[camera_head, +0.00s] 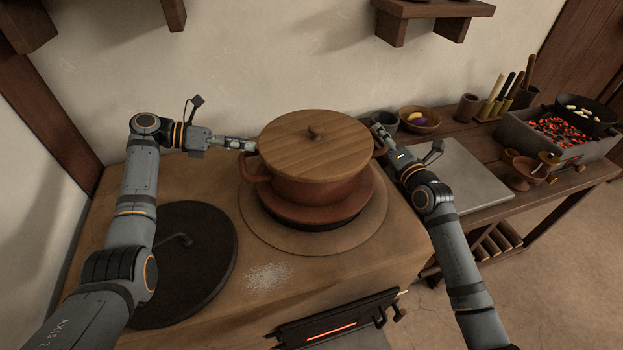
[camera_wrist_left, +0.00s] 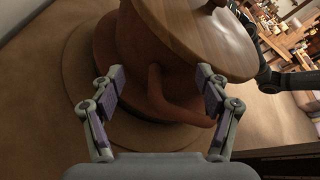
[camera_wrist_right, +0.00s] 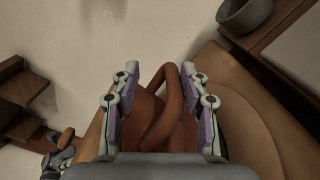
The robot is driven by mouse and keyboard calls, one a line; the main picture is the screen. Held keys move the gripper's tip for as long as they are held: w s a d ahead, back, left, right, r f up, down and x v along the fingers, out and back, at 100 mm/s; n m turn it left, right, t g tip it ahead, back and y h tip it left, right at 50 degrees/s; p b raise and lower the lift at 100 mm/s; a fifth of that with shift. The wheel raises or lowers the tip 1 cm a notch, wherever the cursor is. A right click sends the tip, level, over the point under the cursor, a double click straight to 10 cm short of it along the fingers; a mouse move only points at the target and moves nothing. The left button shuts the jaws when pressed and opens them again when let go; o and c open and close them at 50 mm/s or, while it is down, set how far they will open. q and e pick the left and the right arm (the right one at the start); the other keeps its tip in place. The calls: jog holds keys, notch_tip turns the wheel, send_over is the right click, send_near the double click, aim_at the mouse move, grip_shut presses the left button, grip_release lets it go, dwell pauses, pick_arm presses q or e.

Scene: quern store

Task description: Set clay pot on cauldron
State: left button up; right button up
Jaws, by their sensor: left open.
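The clay pot (camera_head: 312,188) is reddish-brown with a wooden lid (camera_head: 315,148). It stands upright over a wider red-brown rim (camera_head: 338,211), which I take for the cauldron, in the stove's round opening. I cannot tell whether they touch. My left gripper (camera_head: 250,146) is open at the pot's left handle. In the left wrist view the handle (camera_wrist_left: 165,98) lies between its fingers (camera_wrist_left: 161,72). My right gripper (camera_head: 381,135) is at the right handle, partly hidden. In the right wrist view the handle (camera_wrist_right: 163,110) lies between parted fingers (camera_wrist_right: 158,66), with a gap on its left side.
A dark round lid (camera_head: 190,270) lies on the stove (camera_head: 260,310) at the left. A grey slab (camera_head: 465,178) is on the side table at the right, with a bowl (camera_head: 420,122), cups and a coal brazier (camera_head: 560,135). A wall shelf (camera_head: 435,8) hangs above.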

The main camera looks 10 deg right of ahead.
jog(key=shift+r, duration=0.2)
pick_arm(q)
jog(key=v, duration=1.1)
pick_arm(e)
jog(key=o, duration=0.8)
jog(key=shift+o, duration=0.6)
jog(key=shift+f, duration=0.1)
jog(key=s+d, duration=0.1)
jog(key=s, duration=0.6)
jog(key=shift+s, duration=0.15)
